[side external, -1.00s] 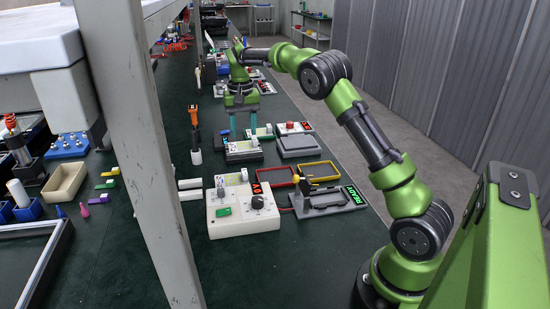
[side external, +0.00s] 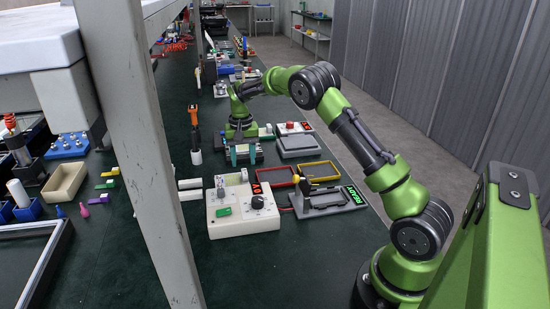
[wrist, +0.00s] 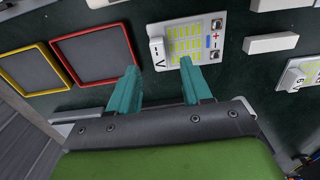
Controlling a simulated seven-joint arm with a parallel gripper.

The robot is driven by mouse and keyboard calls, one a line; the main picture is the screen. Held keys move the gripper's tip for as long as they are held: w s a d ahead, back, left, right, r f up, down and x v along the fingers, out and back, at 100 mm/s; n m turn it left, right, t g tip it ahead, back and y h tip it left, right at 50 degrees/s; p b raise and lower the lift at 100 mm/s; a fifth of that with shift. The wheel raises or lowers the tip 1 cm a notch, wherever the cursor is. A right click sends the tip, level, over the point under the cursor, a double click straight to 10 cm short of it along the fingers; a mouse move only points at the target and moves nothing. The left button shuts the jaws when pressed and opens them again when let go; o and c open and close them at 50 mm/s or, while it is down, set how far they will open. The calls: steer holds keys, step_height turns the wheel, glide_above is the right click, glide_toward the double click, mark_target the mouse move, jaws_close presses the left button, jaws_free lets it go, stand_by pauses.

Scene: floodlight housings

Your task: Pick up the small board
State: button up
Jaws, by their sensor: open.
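I cannot make out a separate small board under my gripper; my gripper's body covers most of the holder. In the wrist view, a white breadboard-like plate (wrist: 187,42) with yellow-green strips lies just beyond the fingertips.
The white control box (side external: 242,212) with a knob stands nearer the side camera. A red-framed tray (wrist: 92,58) and a yellow-framed tray (wrist: 30,72) lie beside the fingers. A grey lidded box (side external: 298,146) is right of my gripper. A metal post (side external: 140,140) crosses the side view.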

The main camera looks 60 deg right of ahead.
mark_target(244, 172)
step_height(244, 172, down, 5)
steer(key=shift+s+r, duration=0.1)
jaws_close()
stand_by(0.3)
